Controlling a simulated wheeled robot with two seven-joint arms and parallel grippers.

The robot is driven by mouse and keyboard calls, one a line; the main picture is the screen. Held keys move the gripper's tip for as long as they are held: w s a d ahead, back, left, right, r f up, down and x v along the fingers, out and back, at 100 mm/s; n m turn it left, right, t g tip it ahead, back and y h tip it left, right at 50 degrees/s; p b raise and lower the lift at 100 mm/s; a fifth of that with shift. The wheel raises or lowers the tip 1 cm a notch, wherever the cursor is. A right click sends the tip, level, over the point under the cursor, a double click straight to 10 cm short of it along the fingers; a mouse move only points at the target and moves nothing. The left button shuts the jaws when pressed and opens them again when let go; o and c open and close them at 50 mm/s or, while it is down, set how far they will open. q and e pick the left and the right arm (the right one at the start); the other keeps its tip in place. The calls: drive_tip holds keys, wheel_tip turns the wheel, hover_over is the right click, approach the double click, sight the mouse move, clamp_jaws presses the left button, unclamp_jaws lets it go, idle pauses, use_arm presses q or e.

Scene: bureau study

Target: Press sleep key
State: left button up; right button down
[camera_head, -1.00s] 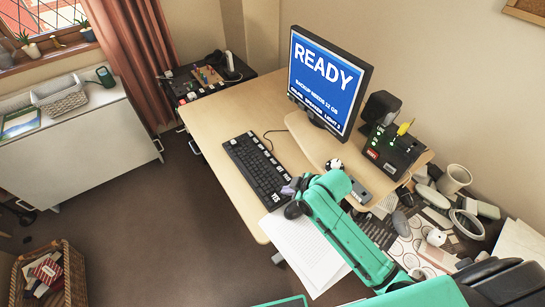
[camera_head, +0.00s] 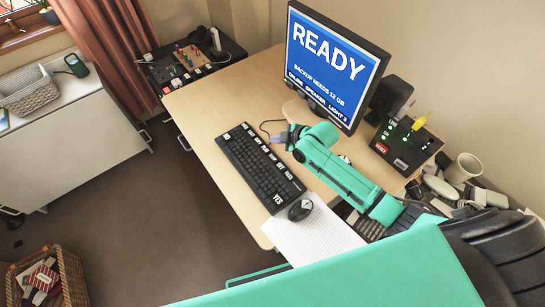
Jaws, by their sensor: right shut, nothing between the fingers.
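The black keyboard (camera_head: 256,168) lies on the light wooden desk (camera_head: 207,103). The monitor (camera_head: 333,64) shows "READY" on blue with smaller text about a backup below. My left gripper is not in view.
A black box with green lights (camera_head: 404,143), a speaker (camera_head: 390,98) and a mug (camera_head: 464,168) stand at right. The desk left of the keyboard is clear.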

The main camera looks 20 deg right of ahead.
drive_tip(key=b, duration=0.3)
hover_over(276, 158)
wheel_tip(276, 158, down, 4)
drive_tip(key=shift+a+f, duration=0.1)
drive_tip(key=shift+f, duration=0.05)
wheel_tip(276, 158, down, 3)
drive_tip(key=b, duration=0.3)
drive_tip(key=shift+s+f, duration=0.1)
drive_tip(key=shift+f, duration=0.05)
drive_tip(key=shift+f+b, duration=0.5)
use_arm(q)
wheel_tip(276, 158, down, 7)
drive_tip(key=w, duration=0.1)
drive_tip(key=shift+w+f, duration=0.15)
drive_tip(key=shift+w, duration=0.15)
use_arm(e)
drive_tip(key=shift+r, duration=0.1)
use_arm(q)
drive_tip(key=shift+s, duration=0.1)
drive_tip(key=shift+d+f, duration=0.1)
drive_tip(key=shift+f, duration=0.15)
use_arm(e)
drive_tip(key=shift+f, duration=0.45)
